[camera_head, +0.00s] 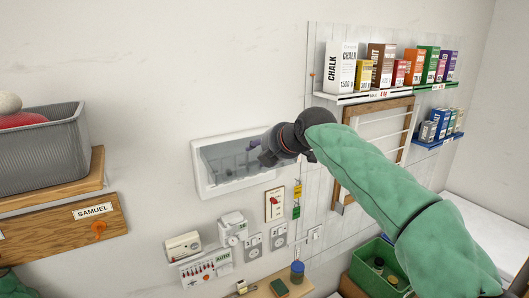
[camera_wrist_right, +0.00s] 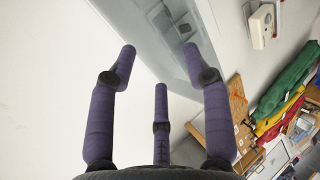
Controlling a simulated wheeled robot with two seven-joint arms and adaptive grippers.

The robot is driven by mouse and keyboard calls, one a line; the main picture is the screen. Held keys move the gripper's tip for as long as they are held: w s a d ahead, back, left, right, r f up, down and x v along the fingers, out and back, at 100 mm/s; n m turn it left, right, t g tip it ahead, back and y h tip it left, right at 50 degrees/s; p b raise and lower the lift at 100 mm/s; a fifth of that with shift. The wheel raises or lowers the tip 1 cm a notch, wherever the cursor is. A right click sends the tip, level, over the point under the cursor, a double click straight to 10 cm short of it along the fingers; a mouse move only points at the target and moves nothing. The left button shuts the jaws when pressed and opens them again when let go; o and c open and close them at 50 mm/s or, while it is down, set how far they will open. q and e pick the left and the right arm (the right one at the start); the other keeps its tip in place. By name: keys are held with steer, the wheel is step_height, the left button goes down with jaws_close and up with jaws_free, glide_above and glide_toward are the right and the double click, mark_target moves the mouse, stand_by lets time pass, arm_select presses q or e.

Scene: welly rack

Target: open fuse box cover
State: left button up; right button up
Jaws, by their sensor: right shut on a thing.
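The fuse box (camera_head: 202,180) is a white wall box. Its cover (camera_head: 228,158) is a grey see-through panel with dim shapes behind it. My right gripper (camera_head: 264,157) is at the cover's right end, its fingers shut on the cover. The gripper hides that end, so I cannot tell whether the cover stands slightly ajar. In the right wrist view, the fingers (camera_wrist_right: 160,75) reach to the edge of the pale grey cover (camera_wrist_right: 162,22). My left gripper is not in view.
A red switch (camera_head: 275,203), sockets (camera_head: 254,246) and a white thermostat (camera_head: 232,228) are below the box. A shelf of cartons (camera_head: 341,68) is at upper right. A grey wire basket (camera_head: 40,150) stands at left. The wall above the box is clear.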

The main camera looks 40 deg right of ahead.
steer(key=v, duration=1.2)
stand_by(0.3)
